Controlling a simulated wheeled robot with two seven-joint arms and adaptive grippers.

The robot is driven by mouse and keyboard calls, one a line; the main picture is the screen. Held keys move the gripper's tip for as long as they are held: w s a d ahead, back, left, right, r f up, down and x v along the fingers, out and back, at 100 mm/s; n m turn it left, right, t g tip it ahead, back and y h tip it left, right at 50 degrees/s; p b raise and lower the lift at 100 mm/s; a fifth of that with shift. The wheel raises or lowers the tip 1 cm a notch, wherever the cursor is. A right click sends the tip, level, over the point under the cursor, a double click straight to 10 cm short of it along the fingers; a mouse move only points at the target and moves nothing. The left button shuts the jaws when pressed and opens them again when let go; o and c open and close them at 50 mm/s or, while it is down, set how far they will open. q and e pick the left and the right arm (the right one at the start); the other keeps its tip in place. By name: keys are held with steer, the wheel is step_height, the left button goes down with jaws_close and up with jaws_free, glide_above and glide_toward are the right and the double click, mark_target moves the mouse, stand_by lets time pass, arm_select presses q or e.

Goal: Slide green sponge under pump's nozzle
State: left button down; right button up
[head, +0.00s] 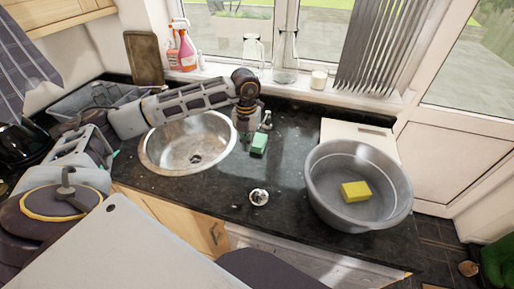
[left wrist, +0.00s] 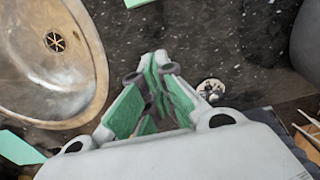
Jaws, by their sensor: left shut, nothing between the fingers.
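The green sponge (head: 259,144) lies on the dark granite counter, just right of the sink. Its edge also shows at the top of the left wrist view (left wrist: 138,2). A small metallic upright (head: 267,119), apparently the pump, stands behind the sponge; its nozzle is too small to make out. My left gripper (head: 243,139) reaches down from above between the sink and the sponge. In the left wrist view its green-padded fingers (left wrist: 155,76) are closed together and empty. I cannot tell whether it touches the sponge. My right gripper is not in view.
The steel sink (head: 150,160) is left of the sponge. A grey basin (head: 318,200) with a yellow sponge (head: 355,191) stands at right. A small round silvery object (head: 259,197) sits near the front edge. Pink spray bottles (head: 187,52) stand on the sill.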

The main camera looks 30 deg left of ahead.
mark_target(253, 158)
arm_select(q)
steer(key=f+p, duration=0.1)
steer(key=f, duration=0.4)
steer(key=f+p, duration=0.1)
steer(key=f, duration=0.3)
steer(key=shift+w+f, duration=0.2)
steer(key=shift+f, duration=0.15)
steer(key=shift+w+a+p, duration=0.2)
steer(key=shift+w+p, duration=0.05)
steer(key=shift+w, duration=0.65)
steer(key=shift+w+a+p, duration=0.15)
steer(key=shift+w+p, duration=0.1)
steer(key=shift+w, duration=0.75)
steer(key=shift+a, duration=0.1)
steer(key=shift+w+f, duration=0.1)
steer(key=shift+w, duration=0.05)
